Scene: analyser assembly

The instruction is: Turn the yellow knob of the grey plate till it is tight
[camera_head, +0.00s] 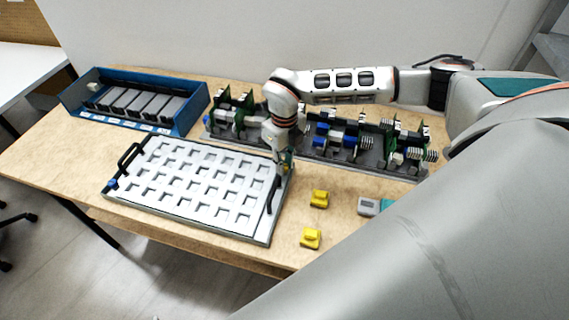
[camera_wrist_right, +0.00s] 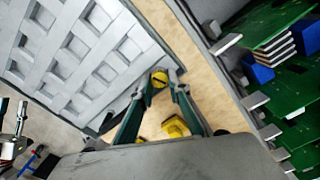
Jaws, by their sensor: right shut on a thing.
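The grey plate (camera_head: 143,203) with rows of square pockets and black handles lies on the table; it also fills the upper left of the right wrist view (camera_wrist_right: 75,95). In the right wrist view the yellow knob (camera_wrist_right: 159,77) sits at the plate's corner. My right gripper (camera_wrist_right: 163,86) is shut on the knob, with one fingertip on each side of it. In the head view my right gripper (camera_head: 283,166) points down at the plate's upper right corner, where it mostly hides the knob. My left gripper is in neither view.
Close behind the plate stands a grey rack (camera_head: 345,158) with green circuit boards. Two yellow pieces (camera_head: 319,198) (camera_head: 311,239) and a grey and teal item (camera_head: 371,207) lie to the right. A blue tray (camera_head: 189,119) stands at the back left.

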